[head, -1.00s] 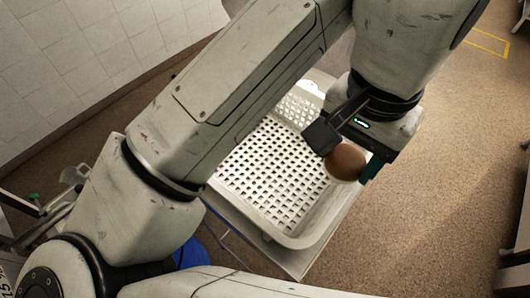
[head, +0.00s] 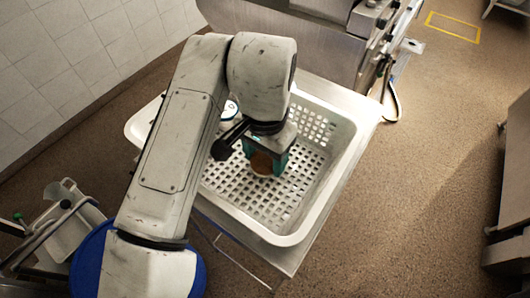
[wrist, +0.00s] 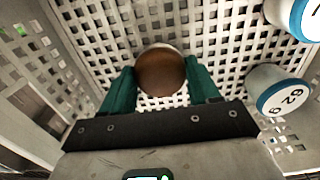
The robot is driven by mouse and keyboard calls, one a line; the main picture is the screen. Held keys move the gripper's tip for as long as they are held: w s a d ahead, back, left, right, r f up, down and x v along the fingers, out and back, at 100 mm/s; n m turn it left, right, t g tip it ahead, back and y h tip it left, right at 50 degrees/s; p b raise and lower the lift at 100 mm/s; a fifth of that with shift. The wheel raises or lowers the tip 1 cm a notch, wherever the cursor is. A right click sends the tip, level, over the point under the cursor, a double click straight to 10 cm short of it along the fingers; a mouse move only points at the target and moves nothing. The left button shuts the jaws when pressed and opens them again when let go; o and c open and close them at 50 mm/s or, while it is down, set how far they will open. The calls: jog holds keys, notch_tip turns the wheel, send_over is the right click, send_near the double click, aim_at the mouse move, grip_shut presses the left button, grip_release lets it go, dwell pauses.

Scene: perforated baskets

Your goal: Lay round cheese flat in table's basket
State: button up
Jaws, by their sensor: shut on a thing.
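The round cheese (head: 262,164) is brown with a paler rim. My gripper (head: 266,158) points down into the white perforated basket (head: 342,170) on the table and is shut on the cheese. In the wrist view the cheese (wrist: 160,71) sits between the green fingers (wrist: 161,82), with the basket's slotted floor behind it. I cannot tell whether the cheese touches that floor. My arm hides part of the basket's left side.
White cylinders with blue rims and number labels, one (wrist: 276,90) in the middle right and one (wrist: 300,15) at the top right, lie near the gripper. The metal table (head: 352,97) carries the basket. Steel equipment (head: 300,30) stands behind. The basket's front floor is clear.

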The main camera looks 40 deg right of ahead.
aim_at(265, 159)
jog(key=shift+f, duration=0.2)
jog(key=shift+f, duration=0.2)
jog(key=o, duration=1.2)
jog(key=shift+c, duration=0.2)
jog(key=shift+r, duration=0.1)
notch_tip(265, 159, up, 12)
jog(key=shift+r+b, duration=0.15)
jog(key=shift+b, duration=0.15)
